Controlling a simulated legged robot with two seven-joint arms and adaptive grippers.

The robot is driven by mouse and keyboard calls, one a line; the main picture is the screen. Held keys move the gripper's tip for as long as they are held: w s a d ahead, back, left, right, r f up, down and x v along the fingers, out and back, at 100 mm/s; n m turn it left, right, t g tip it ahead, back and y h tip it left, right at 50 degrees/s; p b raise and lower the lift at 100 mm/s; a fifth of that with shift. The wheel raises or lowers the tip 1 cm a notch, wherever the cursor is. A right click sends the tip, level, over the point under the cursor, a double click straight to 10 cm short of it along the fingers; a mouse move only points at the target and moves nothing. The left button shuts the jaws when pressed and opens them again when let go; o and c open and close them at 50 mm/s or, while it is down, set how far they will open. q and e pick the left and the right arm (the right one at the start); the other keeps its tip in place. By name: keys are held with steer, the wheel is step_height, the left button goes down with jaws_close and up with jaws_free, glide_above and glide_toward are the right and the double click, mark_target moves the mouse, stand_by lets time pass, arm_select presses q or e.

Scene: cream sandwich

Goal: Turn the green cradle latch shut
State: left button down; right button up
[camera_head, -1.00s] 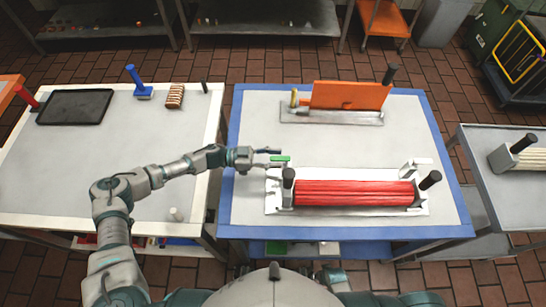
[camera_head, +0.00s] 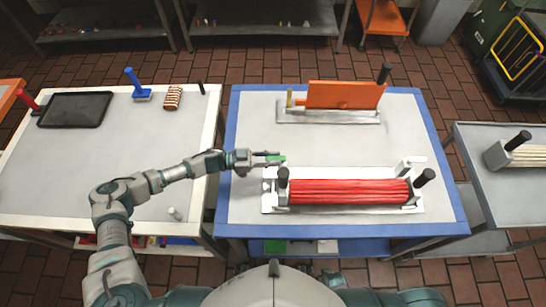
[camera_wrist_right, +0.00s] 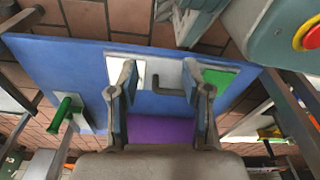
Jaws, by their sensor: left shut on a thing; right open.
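The cradle (camera_head: 417,208) is a white base on the blue-edged table, holding a roller of red rods (camera_head: 348,191) with a black knob at each end. The small green latch (camera_head: 276,157) is at the cradle's back left corner. My left gripper (camera_head: 270,158) comes from the left and is shut on the green latch, hiding part of it. The latch's exact angle is too small to tell. In the right wrist view my right gripper (camera_wrist_right: 162,85) is open, its two fingers apart with nothing between them. The right gripper does not show in the head view.
Behind the cradle stands an orange panel (camera_head: 345,95) on a grey plate. The left table has a black tray (camera_head: 75,109), a blue-handled tool (camera_head: 136,85) and a striped block (camera_head: 173,97). The middle of the blue-edged table is clear.

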steer(key=s+d+f+p, duration=0.1)
steer(key=s+f+p, duration=0.15)
steer(key=s, duration=0.45)
steer(key=s+d+f+p, duration=0.2)
steer(key=s+p, duration=0.2)
steer(key=s, duration=0.3)
arm_select(q)
steer(key=shift+s+d+n+t+y+p, duration=0.2)
steer(key=shift+s+n+t+y+p, duration=0.25)
steer(key=shift+n+t+y+p, duration=1)
steer(key=shift+s+d+n+t+y+p, duration=0.3)
steer(key=shift+n+t+y, duration=0.6)
steer(key=shift+n+t, duration=1.45)
steer(key=shift+s+d+n+t+y+p, duration=0.1)
steer(key=shift+s+n+t+y+p, duration=0.8)
steer(key=shift+t, duration=1.8)
arm_select(e)
steer(key=shift+g, duration=0.3)
steer(key=shift+w+a+r, duration=0.1)
steer(key=shift+w+r, duration=0.1)
steer(key=shift+r, duration=0.75)
steer(key=shift+w+d+r, duration=0.1)
steer(key=shift+w+r, duration=0.05)
steer(key=shift+r, duration=0.8)
steer(key=shift+w+a+r, duration=0.1)
steer(key=shift+w+r, duration=0.1)
steer(key=shift+r, duration=0.75)
arm_select(q)
steer(key=shift+w+y, duration=0.35)
